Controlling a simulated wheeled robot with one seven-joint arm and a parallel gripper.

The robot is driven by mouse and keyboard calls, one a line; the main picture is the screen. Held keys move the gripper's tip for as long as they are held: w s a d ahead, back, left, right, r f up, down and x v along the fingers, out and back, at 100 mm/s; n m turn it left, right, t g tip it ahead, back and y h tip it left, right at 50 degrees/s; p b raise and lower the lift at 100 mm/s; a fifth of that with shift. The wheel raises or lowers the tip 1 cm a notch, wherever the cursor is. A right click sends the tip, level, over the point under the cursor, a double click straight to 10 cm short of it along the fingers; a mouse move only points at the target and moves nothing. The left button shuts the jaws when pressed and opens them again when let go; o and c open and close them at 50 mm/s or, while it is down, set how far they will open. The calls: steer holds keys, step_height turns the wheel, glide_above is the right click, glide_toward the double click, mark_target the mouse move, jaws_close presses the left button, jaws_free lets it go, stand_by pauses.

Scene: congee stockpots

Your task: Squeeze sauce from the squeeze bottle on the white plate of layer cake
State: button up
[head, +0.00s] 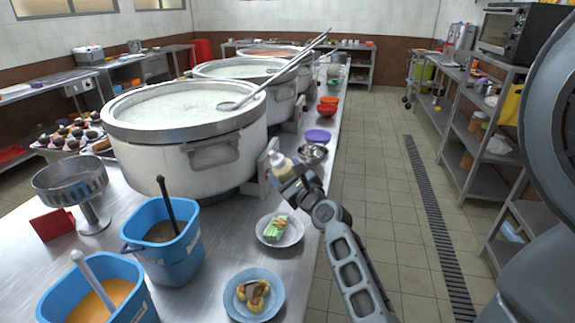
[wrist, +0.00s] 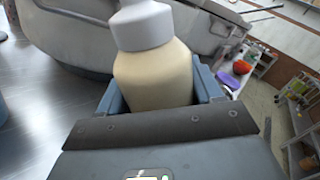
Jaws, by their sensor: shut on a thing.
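A squeeze bottle (head: 281,165) with cream-coloured contents and a white cap is held in my gripper (head: 290,178). In the wrist view the bottle (wrist: 152,80) stands between the two fingers of my gripper (wrist: 155,92), its cap toward the top of the picture. The white plate (head: 292,238) sits on the steel counter below and in front of the gripper. A green layer cake (head: 276,228) with an orange topping lies on it. The bottle is above the counter, behind the plate in the head view, and apart from the cake. The bottle's tip is cut off in the wrist view.
A blue plate with food (head: 254,294) stands nearer on the counter. Blue tubs (head: 165,250) with ladles are at the left. A large stockpot (head: 190,130) stands behind. A metal bowl (head: 313,152) and purple bowl (head: 317,136) lie beyond the gripper.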

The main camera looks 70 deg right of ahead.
steer(key=shift+w+a+r+m+p, duration=0.15)
steer(key=shift+r+m+p, duration=0.25)
steer(key=shift+r, duration=0.55)
steer(key=shift+w+a+m+b, duration=0.1)
steer(key=shift+m+b, duration=0.2)
steer(key=shift+b, duration=0.1)
steer(key=shift+w+a+r+m, duration=0.2)
steer(key=shift+a+r+m, duration=0.05)
steer(key=shift+r+m, duration=0.6)
steer(key=shift+w+a+r+m, duration=0.25)
steer(key=shift+r+m, duration=0.45)
steer(key=shift+r, duration=0.3)
steer(key=shift+w+a+r+m, duration=0.2)
steer(key=shift+a+r+m, duration=0.05)
steer(key=shift+r+m, duration=0.6)
